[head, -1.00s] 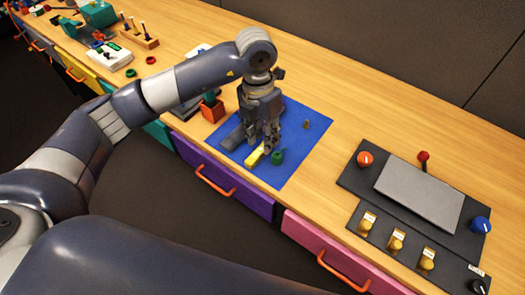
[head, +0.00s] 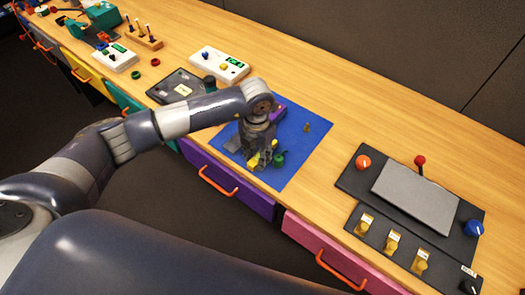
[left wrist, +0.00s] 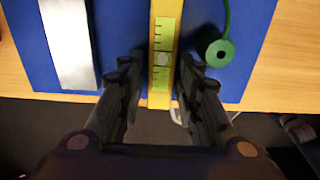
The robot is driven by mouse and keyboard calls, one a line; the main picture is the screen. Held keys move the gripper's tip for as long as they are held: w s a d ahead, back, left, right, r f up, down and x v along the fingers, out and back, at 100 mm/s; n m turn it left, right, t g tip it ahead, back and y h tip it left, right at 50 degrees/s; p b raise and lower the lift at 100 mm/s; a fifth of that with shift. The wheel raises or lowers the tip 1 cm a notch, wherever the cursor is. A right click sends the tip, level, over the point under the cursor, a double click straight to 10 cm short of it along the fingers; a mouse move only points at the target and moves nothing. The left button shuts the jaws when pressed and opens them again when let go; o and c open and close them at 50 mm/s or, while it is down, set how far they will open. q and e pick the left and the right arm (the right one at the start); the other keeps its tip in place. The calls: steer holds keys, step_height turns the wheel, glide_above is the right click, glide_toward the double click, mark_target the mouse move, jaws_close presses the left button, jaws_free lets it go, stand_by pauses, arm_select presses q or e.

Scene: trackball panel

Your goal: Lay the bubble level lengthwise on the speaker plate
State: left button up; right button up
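The bubble level is a yellow bar with a green scale and a small round vial, seen in the left wrist view (left wrist: 163,85). It lies on a blue mat (head: 309,145) near the mat's front edge; in the head view only bits of yellow (head: 253,161) show. My left gripper (head: 262,163) is down at it. In the left wrist view its fingers (left wrist: 160,62) are open, one on each side of the bar. A flat grey plate (head: 415,196), perhaps the speaker plate, lies on the dark panel at right. My right gripper is not in view.
A green round object with a cord (left wrist: 220,52) lies just right of the level, and a silver block (left wrist: 68,45) lies left. A purple object (head: 279,111) and a small brass piece (head: 307,127) are on the mat. Bare wood separates mat and panel (head: 350,183).

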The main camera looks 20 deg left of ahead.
arm_select(q)
steer(key=shift+f, duration=0.1)
steer(key=shift+c, duration=0.6)
jaws_close()
